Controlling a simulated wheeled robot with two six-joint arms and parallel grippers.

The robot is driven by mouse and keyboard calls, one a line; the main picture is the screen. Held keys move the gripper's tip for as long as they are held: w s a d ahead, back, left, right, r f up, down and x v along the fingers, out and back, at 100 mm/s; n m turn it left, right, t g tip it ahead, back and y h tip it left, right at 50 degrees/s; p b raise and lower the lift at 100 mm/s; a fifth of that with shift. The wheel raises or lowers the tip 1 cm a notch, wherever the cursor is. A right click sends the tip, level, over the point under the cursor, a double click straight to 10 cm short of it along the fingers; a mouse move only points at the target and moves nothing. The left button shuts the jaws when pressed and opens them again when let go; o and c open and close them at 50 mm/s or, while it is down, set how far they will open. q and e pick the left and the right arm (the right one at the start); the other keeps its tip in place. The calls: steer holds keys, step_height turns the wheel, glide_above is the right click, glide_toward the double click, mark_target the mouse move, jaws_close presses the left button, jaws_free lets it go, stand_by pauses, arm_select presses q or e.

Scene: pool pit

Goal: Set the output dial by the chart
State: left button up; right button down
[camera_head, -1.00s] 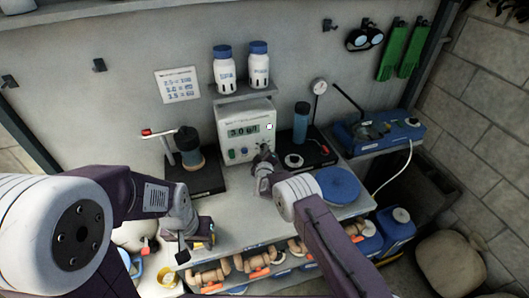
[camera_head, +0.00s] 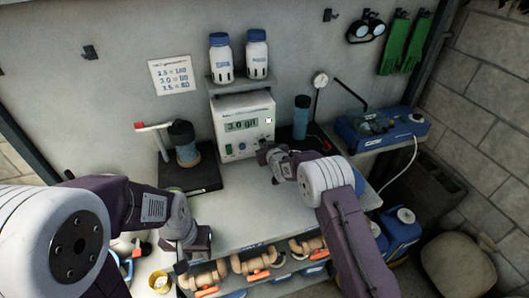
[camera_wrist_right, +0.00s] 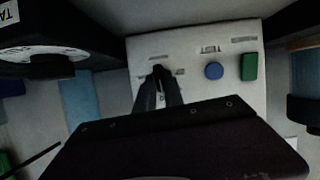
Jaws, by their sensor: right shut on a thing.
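The white meter box (camera_head: 240,103) stands against the back wall, its small screen (camera_head: 242,125) reading 3.0 g/l. The chart (camera_head: 173,74) hangs on the wall to its left; its small rows start with 2.5, 3.0 and 3.5, and the paired values are hard to read. My right gripper (camera_head: 265,152) is shut on the output dial at the lower right of the box face. The right wrist view shows the fingers (camera_wrist_right: 161,74) against the panel, mostly hiding the dial. My left gripper (camera_head: 196,244) hangs at the bench's front left, away from the box; its jaws are unclear.
On the panel are a blue button (camera_wrist_right: 214,71) and a green button (camera_wrist_right: 249,66). Two white bottles (camera_head: 238,57) stand on the shelf above. A dark stand (camera_head: 186,150) is at left, a blue bottle (camera_head: 301,115) at right.

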steer(key=shift+d+f+m+y, duration=0.1)
steer(key=shift+m+y, duration=0.2)
steer(key=shift+d+r+m+y, duration=0.1)
steer(key=shift+r+m+y, duration=0.1)
steer(key=shift+m+y, duration=0.3)
steer(key=shift+w+d+m+g+y+p, duration=0.1)
steer(key=shift+m+g+y+p, duration=0.3)
steer(key=shift+m+p, duration=0.75)
steer(key=shift+f+m+y, duration=0.1)
steer(key=shift+m+y, duration=0.35)
steer(key=shift+y, duration=0.05)
steer(key=shift+d+f+m+y+p, duration=0.1)
steer(key=shift+m+y+p, duration=0.2)
steer(key=shift+m+y, duration=0.5)
steer(key=shift+m, duration=0.4)
steer(key=shift+w, duration=0.1)
